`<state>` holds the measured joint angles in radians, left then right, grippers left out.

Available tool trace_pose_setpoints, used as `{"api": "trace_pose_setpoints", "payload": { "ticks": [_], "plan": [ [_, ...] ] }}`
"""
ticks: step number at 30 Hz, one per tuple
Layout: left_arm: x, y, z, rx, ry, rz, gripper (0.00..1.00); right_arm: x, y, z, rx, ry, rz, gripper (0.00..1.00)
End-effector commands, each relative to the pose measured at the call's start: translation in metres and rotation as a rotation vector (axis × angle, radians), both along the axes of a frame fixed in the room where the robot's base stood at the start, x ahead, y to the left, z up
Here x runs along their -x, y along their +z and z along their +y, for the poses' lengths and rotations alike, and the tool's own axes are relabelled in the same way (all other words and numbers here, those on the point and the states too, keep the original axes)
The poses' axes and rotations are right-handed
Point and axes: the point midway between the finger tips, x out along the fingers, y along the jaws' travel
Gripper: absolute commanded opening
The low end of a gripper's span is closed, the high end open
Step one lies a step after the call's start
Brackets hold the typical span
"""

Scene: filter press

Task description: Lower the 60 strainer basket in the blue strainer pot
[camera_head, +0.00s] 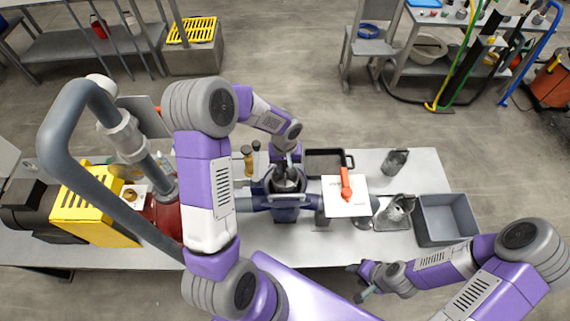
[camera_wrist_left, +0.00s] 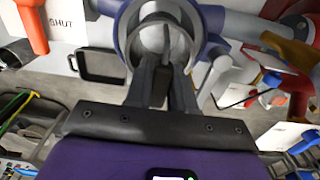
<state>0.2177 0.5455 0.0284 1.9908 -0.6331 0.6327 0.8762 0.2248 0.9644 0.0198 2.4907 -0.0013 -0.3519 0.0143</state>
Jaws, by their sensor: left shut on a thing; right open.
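The blue strainer pot (camera_head: 288,210) stands on the bench near the middle in the head view. Its round blue rim (camera_wrist_left: 122,35) fills the top middle of the left wrist view. My left gripper (camera_head: 286,168) is directly above the pot, pointing down, shut on the handle of a grey strainer basket (camera_head: 284,184). In the left wrist view the basket (camera_wrist_left: 150,40) lies within the pot's rim; how deep it sits is hidden, and no 60 mark is readable. My right gripper (camera_head: 361,282) is open and empty off the bench's front edge.
A white sign with an orange handle (camera_head: 346,187) is right of the pot. A black pan (camera_head: 322,162) lies behind it. Further right are two grey mesh baskets (camera_head: 395,161) (camera_head: 398,208) and a grey bin (camera_head: 427,231). A large grey pipe (camera_head: 62,150) and yellow unit (camera_head: 95,215) occupy the left.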

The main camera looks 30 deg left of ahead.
Motion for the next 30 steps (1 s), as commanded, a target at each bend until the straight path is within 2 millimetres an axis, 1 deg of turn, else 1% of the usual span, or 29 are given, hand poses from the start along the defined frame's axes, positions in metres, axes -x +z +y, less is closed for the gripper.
{"api": "trace_pose_setpoints", "payload": {
  "ticks": [1, 21, 30],
  "plan": [
    [0.000, -0.007, 0.000, 0.001, 0.001, -0.001, 0.00, 0.000, -0.005, 0.000, 0.000, 0.000, 0.000, 0.49],
    [0.000, -0.060, 0.000, 0.001, 0.001, 0.001, 0.00, 0.000, -0.038, 0.000, 0.000, 0.000, 0.000, 0.49],
    [0.000, -0.085, 0.000, -0.001, 0.000, -0.001, 0.00, 0.000, -0.064, 0.000, 0.000, 0.000, 0.000, 0.49]
  ]
}}
